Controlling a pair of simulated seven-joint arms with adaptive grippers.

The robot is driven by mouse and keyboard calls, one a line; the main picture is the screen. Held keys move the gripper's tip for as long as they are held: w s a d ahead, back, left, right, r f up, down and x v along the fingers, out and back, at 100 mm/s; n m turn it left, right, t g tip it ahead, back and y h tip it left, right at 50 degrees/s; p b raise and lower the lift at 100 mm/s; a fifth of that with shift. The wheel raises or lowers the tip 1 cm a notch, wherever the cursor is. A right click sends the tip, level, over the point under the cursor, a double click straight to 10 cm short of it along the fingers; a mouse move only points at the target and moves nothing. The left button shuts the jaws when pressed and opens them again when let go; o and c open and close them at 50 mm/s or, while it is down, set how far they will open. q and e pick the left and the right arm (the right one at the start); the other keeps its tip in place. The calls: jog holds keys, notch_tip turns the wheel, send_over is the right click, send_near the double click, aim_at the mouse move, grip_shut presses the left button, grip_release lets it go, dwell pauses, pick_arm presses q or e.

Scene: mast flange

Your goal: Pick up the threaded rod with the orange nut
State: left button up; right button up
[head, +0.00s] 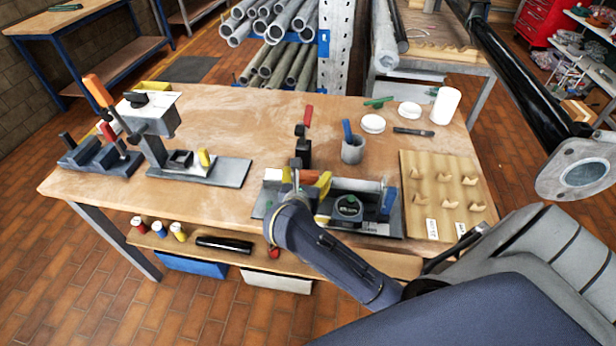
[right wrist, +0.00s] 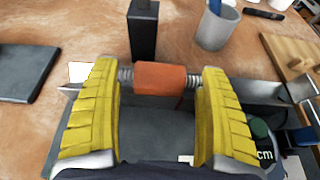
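The orange nut sits on the threaded rod (right wrist: 126,75) between my right gripper's yellow fingers in the right wrist view. The nut (right wrist: 160,78) also shows in the head view (head: 308,177). My right gripper (head: 305,180) is at the front fixture (head: 378,227), its fingers wide apart, one on each side of the nut. Short threaded lengths show between nut and fingers. The fingers hide the rod's ends, so contact there is unclear. My left gripper is not in view.
A black post with a red handle (head: 308,116) stands just behind the nut. A grey cup (head: 352,150) and a wooden hook board (head: 440,195) are to the right. Another fixture (head: 215,170) is at the left. The middle back of the table is clear.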

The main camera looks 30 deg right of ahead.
jog(key=c, duration=1.5)
jog(key=shift+c, duration=0.3)
jog(key=shift+r, duration=0.2)
